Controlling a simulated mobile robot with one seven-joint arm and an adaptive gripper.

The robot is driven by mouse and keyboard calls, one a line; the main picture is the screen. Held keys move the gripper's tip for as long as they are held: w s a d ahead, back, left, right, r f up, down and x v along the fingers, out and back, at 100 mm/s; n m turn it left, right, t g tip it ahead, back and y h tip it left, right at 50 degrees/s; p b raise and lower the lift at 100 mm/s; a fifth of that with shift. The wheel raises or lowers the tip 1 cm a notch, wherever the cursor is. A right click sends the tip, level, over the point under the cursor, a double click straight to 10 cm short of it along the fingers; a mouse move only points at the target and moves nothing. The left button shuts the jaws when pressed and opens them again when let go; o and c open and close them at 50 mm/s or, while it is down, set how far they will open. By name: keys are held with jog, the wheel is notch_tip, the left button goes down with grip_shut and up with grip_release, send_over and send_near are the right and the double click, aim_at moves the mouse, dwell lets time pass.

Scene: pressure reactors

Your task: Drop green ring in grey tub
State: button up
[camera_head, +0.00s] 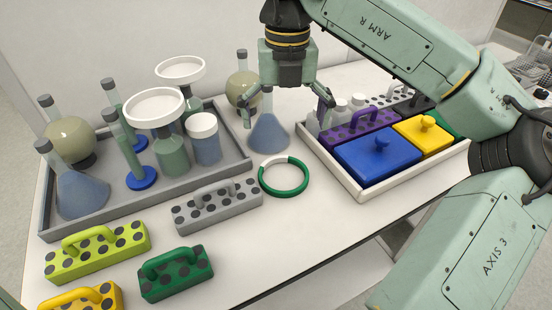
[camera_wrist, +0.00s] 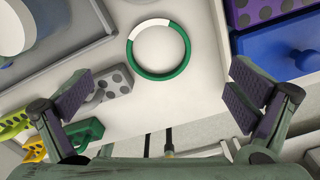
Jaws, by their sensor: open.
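The green ring (camera_head: 284,194) with a white segment lies flat on the white table, between the grey tub and the white tray. It also shows in the wrist view (camera_wrist: 158,76) at the top centre, ahead of my fingers. The grey tub (camera_head: 110,220) is a shallow grey tray at the left, holding flasks, cylinders and white-topped vessels. Its edge shows at the upper left of the wrist view (camera_wrist: 78,40). My gripper (camera_head: 287,122) is open and empty, fingers spread wide, above the table behind the ring in the head view. It touches nothing that I can see.
A blue conical flask (camera_head: 268,134) stands beside the tub, below my gripper in the picture. A white tray (camera_head: 345,180) with blue, yellow and purple pieces is at the right. Grey (camera_head: 217,205), lime (camera_head: 97,252) and green (camera_head: 176,275) handled blocks lie in front of the tub.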

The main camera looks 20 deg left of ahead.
send_over(283, 175)
jog(key=f, duration=0.4)
jog(key=shift+w+d+f+p, duration=0.1)
jog(key=shift+w+f+p, duration=0.2)
jog(key=shift+p, duration=0.05)
jog(key=shift+s+f+p, duration=0.15)
jog(key=shift+f+p, duration=0.35)
jog(key=shift+f, duration=1)
jog(key=shift+s+f+p, duration=0.1)
jog(key=shift+f+p, duration=0.35)
jog(key=shift+f, duration=1)
jog(key=shift+c, duration=0.4)
jog(key=c, duration=0.9)
jog(key=shift+r, duration=0.15)
notch_tip(283, 175, up, 18)
jog(key=shift+f+b, duration=0.15)
jog(key=shift+b, duration=0.95)
